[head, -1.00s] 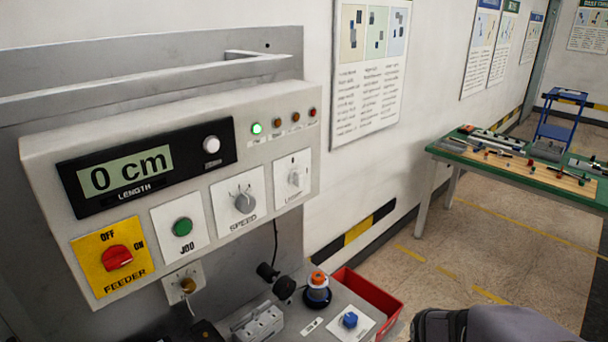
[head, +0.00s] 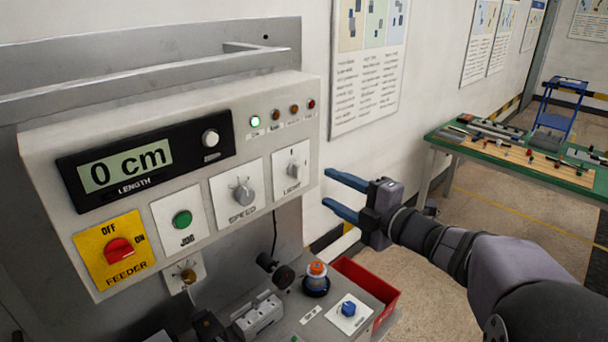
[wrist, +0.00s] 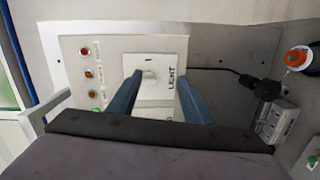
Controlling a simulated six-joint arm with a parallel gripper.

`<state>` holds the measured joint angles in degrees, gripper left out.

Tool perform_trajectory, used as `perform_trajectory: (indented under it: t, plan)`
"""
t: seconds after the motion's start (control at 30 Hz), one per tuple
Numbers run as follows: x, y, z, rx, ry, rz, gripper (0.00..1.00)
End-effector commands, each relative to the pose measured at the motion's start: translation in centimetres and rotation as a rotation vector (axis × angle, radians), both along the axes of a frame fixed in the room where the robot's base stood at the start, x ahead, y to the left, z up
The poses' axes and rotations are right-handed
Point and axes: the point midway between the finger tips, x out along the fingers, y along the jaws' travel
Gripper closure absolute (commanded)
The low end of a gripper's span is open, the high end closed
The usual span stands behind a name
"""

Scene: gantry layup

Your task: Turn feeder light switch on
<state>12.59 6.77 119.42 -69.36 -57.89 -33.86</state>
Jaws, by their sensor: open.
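The light switch (head: 293,170) is a small grey knob on a white plate marked LIGHT, at the right end of the feeder control panel (head: 150,220). In the wrist view the light knob (wrist: 149,77) shows between the two blue fingers. My gripper (head: 326,188) is open and empty, to the right of the panel in the head view, with its fingers pointing toward the light switch. The fingers look apart from the knob in the head view. In the wrist view the lower part of the light plate is hidden by my gripper.
The speed knob (head: 243,192), green jog button (head: 182,219) and red feeder switch (head: 118,250) sit left of the light switch. Below are an orange-topped button (head: 317,268), a blue knob (head: 348,308) and a red bin (head: 366,286). A green table (head: 440,139) stands at right.

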Motion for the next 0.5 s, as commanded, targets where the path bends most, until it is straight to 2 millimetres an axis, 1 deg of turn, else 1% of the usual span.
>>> perform_trajectory:
  t: [0.03, 0.1, 0.17, 0.37, 0.5]
  plan:
    - [-0.6, 0.7, 0.6, -0.003, -0.037, 0.038, 0.55]
    - [-1.2, 1.4, 1.4, -0.007, -0.084, 0.076, 0.55]
    - [-1.5, 1.7, 1.9, -0.018, -0.119, 0.095, 0.55]
    - [-1.4, 1.7, 1.9, -0.042, -0.138, 0.093, 0.55]
    - [-1.0, 2.2, 2.0, -0.041, -0.137, 0.094, 0.55]
